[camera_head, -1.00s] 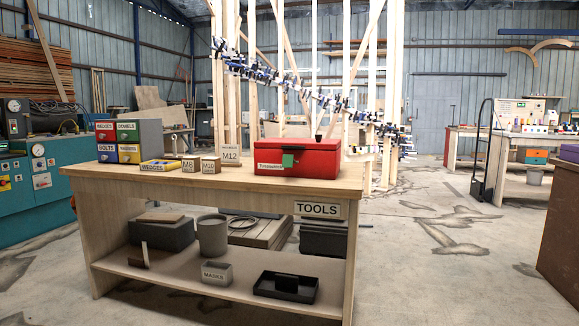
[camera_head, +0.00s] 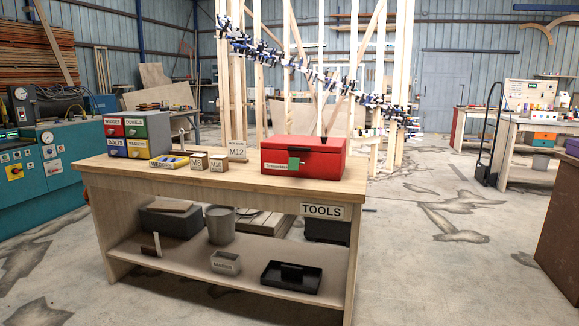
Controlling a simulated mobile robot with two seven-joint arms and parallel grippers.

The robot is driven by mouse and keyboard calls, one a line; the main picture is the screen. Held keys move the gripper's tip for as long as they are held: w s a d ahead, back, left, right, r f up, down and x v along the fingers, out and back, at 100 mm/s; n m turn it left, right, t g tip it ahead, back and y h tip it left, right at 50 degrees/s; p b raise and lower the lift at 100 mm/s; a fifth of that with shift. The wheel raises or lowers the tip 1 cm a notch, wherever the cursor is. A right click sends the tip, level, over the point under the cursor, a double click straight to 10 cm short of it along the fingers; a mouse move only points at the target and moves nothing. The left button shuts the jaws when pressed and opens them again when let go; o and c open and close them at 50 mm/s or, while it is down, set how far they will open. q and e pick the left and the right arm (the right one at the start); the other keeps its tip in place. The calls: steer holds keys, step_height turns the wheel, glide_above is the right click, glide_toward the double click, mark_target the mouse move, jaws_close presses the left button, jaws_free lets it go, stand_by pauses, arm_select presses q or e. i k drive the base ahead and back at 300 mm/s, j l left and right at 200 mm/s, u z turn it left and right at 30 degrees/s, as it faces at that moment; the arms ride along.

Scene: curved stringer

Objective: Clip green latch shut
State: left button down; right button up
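A red toolbox (camera_head: 318,160) with its lid down stands on the right part of the wooden workbench (camera_head: 237,180). The green latch (camera_head: 294,163) is a small green piece on the front face, just below the lid edge, beside a white label. It is too small to tell whether it is clipped or loose. Neither of my grippers is in the head view.
A lower shelf (camera_head: 205,277) holds bins. Floor in front is clear.

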mark_target(294, 163)
steer(key=i+z, duration=0.25)
steer(key=i, duration=0.2)
steer(key=i+j+z, duration=0.25)
steer(key=i, duration=0.2)
steer(key=i+j+z, duration=0.2)
steer(key=i, duration=0.2)
steer(key=i+j+z, duration=0.25)
steer(key=i, duration=0.2)
